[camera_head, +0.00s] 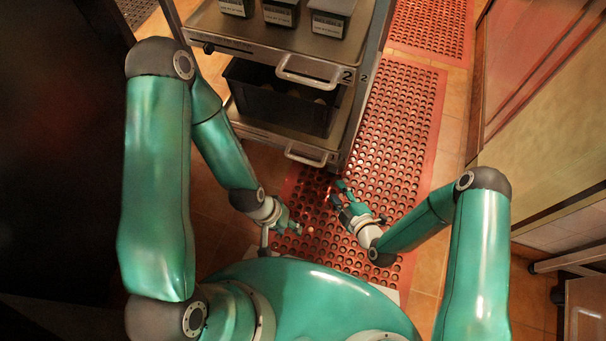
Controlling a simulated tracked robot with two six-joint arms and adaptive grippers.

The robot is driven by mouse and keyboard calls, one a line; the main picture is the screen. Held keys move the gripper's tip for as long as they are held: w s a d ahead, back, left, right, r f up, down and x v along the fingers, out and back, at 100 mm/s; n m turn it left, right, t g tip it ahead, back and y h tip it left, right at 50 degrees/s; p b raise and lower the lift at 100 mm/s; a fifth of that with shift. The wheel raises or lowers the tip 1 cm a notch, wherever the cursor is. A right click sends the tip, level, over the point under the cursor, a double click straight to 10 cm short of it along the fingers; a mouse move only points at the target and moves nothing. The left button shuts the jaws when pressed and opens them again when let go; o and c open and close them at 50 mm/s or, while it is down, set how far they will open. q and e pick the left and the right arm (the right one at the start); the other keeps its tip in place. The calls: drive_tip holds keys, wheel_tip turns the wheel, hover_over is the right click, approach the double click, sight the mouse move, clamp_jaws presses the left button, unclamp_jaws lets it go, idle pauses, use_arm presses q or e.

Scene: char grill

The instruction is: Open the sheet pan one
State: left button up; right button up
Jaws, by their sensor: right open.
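A metal rack (372,50) holds sheet pans one above another. The upper pan (265,45) has a metal handle (308,74) and a number 2 by its front corner. A lower pan (262,130) has a similar handle (308,156); no number on it can be read. Both pans appear pushed into the rack. My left gripper (293,226) is below and in front of the lower handle, apart from it; its finger opening is too small to judge. My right gripper (341,192) is open and empty, below and right of the lower handle, apart from it.
Several lidded grey containers (283,12) stand on the upper pan. A black bin (285,95) stands on the lower pan. A red perforated mat (400,130) covers the tiled floor. A counter front (540,120) runs along the right. Floor in front of the rack is free.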

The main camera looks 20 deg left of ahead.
wheel_tip(320, 180, down, 6)
drive_tip(key=a+n+t+y+b, duration=0.2)
drive_tip(key=a+n+b, duration=0.1)
drive_tip(key=n+b, duration=0.15)
drive_tip(key=b, duration=0.7)
approach(303, 159)
drive_tip(key=shift+n, duration=0.25)
drive_tip(key=x, duration=0.6)
drive_tip(key=f+x, duration=0.1)
drive_tip(key=x, duration=0.2)
drive_tip(key=shift+s, duration=0.1)
use_arm(q)
wheel_tip(303, 159, down, 14)
drive_tip(key=shift+f, duration=0.15)
use_arm(e)
drive_tip(key=shift+w+a, duration=0.4)
clamp_jaws()
